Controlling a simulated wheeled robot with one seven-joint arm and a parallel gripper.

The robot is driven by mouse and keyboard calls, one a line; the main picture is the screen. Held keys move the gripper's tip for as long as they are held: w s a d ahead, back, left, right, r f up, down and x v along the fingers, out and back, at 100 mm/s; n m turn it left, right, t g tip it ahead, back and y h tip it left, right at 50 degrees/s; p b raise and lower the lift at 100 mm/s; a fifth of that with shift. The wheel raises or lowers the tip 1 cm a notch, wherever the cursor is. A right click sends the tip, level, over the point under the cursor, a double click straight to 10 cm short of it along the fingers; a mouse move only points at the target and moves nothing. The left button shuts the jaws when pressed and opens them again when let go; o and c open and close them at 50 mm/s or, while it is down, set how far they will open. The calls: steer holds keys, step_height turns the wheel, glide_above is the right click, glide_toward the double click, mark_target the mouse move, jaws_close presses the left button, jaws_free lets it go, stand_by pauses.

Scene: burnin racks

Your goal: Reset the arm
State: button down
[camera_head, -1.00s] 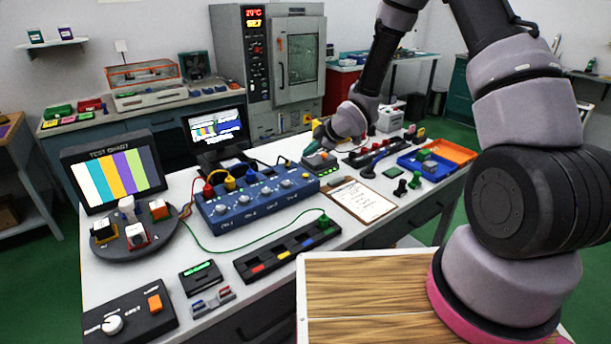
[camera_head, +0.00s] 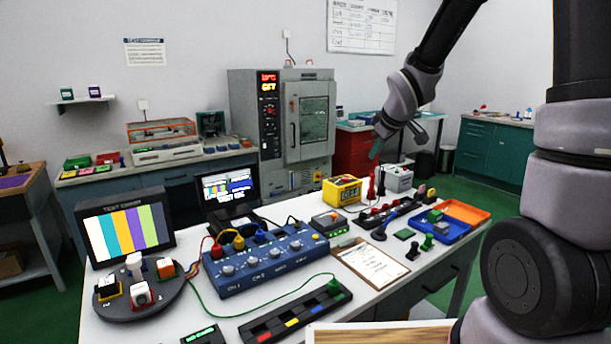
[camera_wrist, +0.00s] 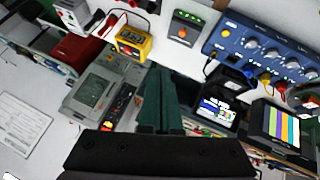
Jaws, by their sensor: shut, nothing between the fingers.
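My gripper (camera_head: 376,150) hangs in the air above the back right part of the white bench, below my raised arm. Its dark green fingers are together with nothing between them. In the wrist view the shut fingers (camera_wrist: 160,100) point out over the scene, with the oven and the monitor beyond them. The gripper touches nothing that I can see. A yellow device (camera_head: 342,191) stands on the bench to the lower left of the gripper, and it also shows in the wrist view (camera_wrist: 133,42).
On the bench are a blue channel box (camera_head: 265,259), a clipboard (camera_head: 369,262), a blue tray (camera_head: 447,231), a black strip rack (camera_head: 300,313) and a round turntable (camera_head: 140,300). A tall oven (camera_head: 285,120) stands behind. The air around my gripper is free.

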steer(key=s+d+r+m+h, duration=0.1)
steer(key=s+d+r+m, duration=0.2)
steer(key=s+r, duration=0.25)
steer(key=s+d+r+m, duration=0.3)
steer(key=s+r+m, duration=0.1)
steer(key=s+r, duration=0.15)
steer(key=s+r+m+y, duration=0.1)
steer(key=s+r+m, duration=0.2)
steer(key=s, duration=1.2)
steer(key=m, duration=0.2)
steer(key=shift+a+r+m+g+y, duration=0.2)
steer(key=shift+a+m+g+y, duration=0.1)
steer(key=shift+m, duration=0.1)
steer(key=shift+w, duration=0.1)
stand_by(3.0)
